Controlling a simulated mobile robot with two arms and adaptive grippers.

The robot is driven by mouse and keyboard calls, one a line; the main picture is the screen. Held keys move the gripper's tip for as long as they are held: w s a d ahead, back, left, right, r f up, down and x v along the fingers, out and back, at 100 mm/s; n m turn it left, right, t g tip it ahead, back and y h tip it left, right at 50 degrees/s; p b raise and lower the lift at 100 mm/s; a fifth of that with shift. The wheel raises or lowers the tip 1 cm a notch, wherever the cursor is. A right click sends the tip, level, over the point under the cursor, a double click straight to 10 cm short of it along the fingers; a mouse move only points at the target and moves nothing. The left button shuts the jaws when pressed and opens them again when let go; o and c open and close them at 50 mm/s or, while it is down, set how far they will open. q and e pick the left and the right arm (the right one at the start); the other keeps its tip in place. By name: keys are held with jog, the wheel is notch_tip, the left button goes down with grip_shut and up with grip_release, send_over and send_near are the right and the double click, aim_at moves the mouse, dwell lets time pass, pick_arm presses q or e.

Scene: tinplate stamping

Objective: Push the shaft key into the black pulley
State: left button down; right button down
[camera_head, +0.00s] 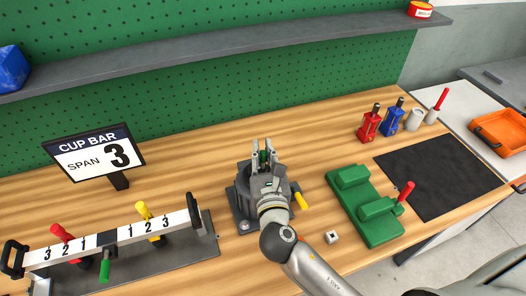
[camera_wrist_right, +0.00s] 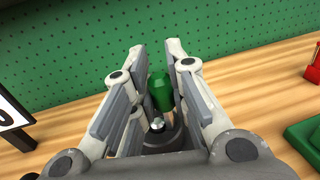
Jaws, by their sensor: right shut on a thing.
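My right gripper (camera_head: 262,160) reaches over a dark grey fixture (camera_head: 241,207) in the middle of the bench. It is shut on a green knob-like piece; in the right wrist view the green piece (camera_wrist_right: 160,92) stands between the two fingers (camera_wrist_right: 156,85). Just below it a small silver tip (camera_wrist_right: 157,124) rises from a dark round part (camera_wrist_right: 163,141), mostly hidden behind the gripper body. I cannot make out a shaft key or tell for certain whether the dark part is the black pulley. My left gripper is not in view.
A yellow handle (camera_head: 301,201) sticks out at the fixture's right. A green block fixture (camera_head: 365,212) and small white cube (camera_head: 332,237) lie right of it. A numbered bar (camera_head: 110,238) spans the left. A black mat (camera_head: 440,175) lies clear at the right.

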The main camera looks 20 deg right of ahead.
jog(key=shift+f+b, duration=0.35)
jog(key=shift+f, duration=0.35)
dwell(1.1)
jog(key=c, duration=1.3)
grip_release()
jog(key=shift+c, duration=0.2)
jog(key=s+a, duration=0.2)
jog(key=s, duration=1)
